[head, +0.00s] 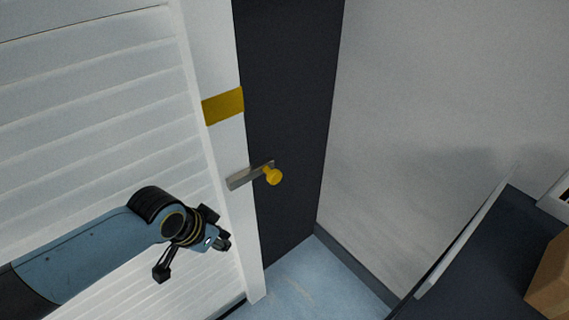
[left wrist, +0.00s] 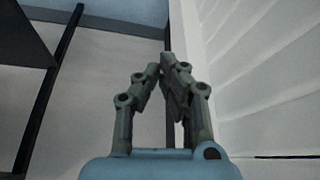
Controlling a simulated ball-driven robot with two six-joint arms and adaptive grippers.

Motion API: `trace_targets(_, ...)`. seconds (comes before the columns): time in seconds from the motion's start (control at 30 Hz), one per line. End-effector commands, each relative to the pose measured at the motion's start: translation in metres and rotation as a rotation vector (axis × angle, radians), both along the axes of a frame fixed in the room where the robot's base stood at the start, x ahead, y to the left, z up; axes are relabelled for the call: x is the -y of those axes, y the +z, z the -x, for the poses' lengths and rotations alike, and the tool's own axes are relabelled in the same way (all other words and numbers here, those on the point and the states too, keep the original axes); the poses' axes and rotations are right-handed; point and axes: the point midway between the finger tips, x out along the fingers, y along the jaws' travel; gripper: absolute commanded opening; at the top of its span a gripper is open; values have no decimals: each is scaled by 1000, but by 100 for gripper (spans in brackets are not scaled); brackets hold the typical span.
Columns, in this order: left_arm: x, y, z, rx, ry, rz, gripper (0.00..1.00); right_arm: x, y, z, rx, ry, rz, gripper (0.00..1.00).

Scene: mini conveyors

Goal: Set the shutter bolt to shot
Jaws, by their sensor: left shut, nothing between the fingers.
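The shutter bolt is a grey metal bar (head: 250,175) with a round yellow knob (head: 273,176) at its right end. It sits at the edge of the white slatted shutter (head: 90,110), and its knob shows in front of a dark panel. My left gripper (head: 224,243) is below and to the left of the knob, apart from it, in front of the shutter. In the left wrist view its fingers (left wrist: 164,68) are close together with nothing between them. The bolt is not clearly seen in that view. My right gripper is in neither view.
A yellow band (head: 223,106) marks the white frame above the bolt. The dark panel (head: 285,110) meets a plain grey wall (head: 440,110). A dark surface (head: 490,255) with a cardboard box (head: 551,285) stands at the lower right. Blue floor (head: 300,285) shows between.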

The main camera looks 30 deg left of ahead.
Motion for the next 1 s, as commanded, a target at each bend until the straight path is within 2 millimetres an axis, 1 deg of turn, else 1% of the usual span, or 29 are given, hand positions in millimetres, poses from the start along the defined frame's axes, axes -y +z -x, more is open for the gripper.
trace_targets(0.03, 9, 34, -16, 39, -39, 12, 0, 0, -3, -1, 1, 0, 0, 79)
trace_targets(0.13, 27, 96, -37, 102, -119, 35, 0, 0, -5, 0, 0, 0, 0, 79)
trace_targets(0.2, 36, 139, -62, 181, -200, 59, 0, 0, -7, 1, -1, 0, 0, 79)
trace_targets(0.3, 42, 180, -92, 282, -286, 95, 0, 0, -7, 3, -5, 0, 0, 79)
trace_targets(0.4, 42, 203, -114, 354, -332, 121, 0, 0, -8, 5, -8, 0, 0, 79)
trace_targets(0.5, 42, 215, -125, 391, -351, 134, 0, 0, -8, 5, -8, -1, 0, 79)
trace_targets(0.57, 42, 217, -127, 398, -356, 138, 0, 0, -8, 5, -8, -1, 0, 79)
trace_targets(0.87, 43, 216, -127, 398, -353, 139, 0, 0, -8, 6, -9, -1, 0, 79)
trace_targets(1.0, 46, 208, -135, 400, -350, 139, 0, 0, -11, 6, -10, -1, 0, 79)
